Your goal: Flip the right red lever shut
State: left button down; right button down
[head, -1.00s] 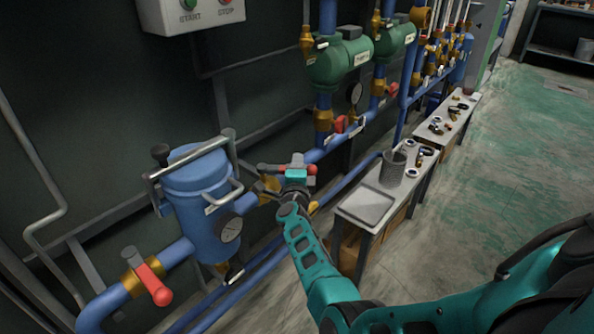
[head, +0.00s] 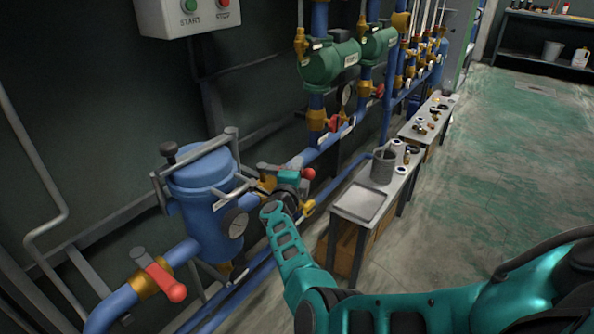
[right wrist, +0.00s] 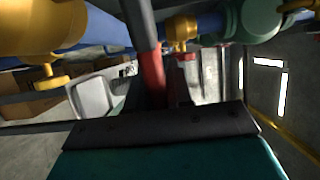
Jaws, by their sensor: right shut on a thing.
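The right red lever (head: 308,174) sits on a brass valve on the blue pipe, just right of the blue filter vessel (head: 205,190). In the right wrist view the lever's red part (right wrist: 153,82) runs up from the dark gripper body; the fingertips are not clear there. Another red lever (head: 165,282) stands out from a brass valve at the lower left, apart from my gripper. My left gripper is not in view.
A low bench with a grey tray (head: 360,203) and a mesh cup (head: 383,168) stands right of the arm. Green pumps (head: 330,62) are beyond. The floor at right is clear.

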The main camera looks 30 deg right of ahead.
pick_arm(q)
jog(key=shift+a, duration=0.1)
pick_arm(e)
jog(key=shift+s+a, duration=0.1)
jog(key=shift+a, duration=0.05)
dwell(0.3)
jog(key=c, duration=1.1)
grip_release()
